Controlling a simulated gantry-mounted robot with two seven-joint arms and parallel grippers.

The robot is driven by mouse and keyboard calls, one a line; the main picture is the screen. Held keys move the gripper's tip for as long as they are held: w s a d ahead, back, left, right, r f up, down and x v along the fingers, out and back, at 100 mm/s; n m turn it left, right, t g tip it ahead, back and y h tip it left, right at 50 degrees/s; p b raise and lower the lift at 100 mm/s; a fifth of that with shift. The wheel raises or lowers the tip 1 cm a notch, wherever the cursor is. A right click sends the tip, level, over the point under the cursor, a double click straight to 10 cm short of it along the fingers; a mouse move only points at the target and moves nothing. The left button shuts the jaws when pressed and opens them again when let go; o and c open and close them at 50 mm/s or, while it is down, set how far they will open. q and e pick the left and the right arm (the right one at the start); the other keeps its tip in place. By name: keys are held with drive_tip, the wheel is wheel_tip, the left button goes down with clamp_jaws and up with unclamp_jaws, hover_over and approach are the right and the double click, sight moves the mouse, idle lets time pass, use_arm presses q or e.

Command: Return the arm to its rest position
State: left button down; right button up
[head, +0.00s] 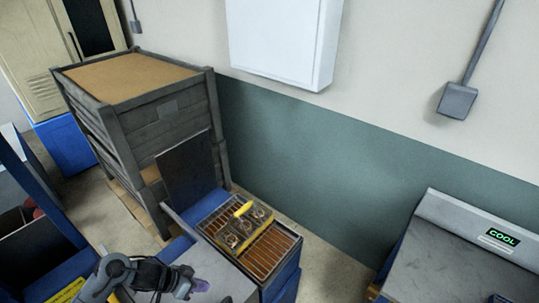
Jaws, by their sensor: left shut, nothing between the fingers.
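My left gripper (197,285) shows at the bottom of the head view, its dark arm coming in from the lower left. It is shut with nothing in it. It is over or in front of a grey surface beside the blue cabinet, and I cannot tell its height. My right gripper is not in view.
A blue cabinet (283,283) with a slatted brown top carries a yellow-handled tray (262,213) holding several rings. Grey slatted crates (165,130) stand behind. A grey machine with a green "COOL" display (503,237) stands at right. Floor (335,270) shows between them.

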use_arm(q)
drive_tip(key=d, duration=0.2)
drive_tip(key=s+d+f+t, duration=0.1)
drive_tip(key=d, duration=0.1)
drive_tip(key=s+d+t, duration=0.1)
drive_tip(key=d, duration=0.2)
drive_tip(key=shift+f+m+y, duration=0.3)
drive_tip(key=shift+f+m, duration=0.05)
drive_tip(key=shift+m, duration=0.05)
drive_tip(key=s+a+r+n+g+y, duration=0.1)
drive_tip(key=s+a+r+n+y, duration=0.15)
drive_tip(key=s, duration=0.55)
drive_tip(key=s+a+r+n+y+p, duration=0.1)
drive_tip(key=s+r+n, duration=0.15)
drive_tip(key=s, duration=0.45)
drive_tip(key=s+a+r+n+g+y, duration=0.1)
drive_tip(key=s+r+y, duration=0.15)
drive_tip(key=s, duration=0.55)
wheel_tip(320, 180, up, 12)
drive_tip(key=p, duration=1.2)
drive_tip(key=shift+w, duration=0.45)
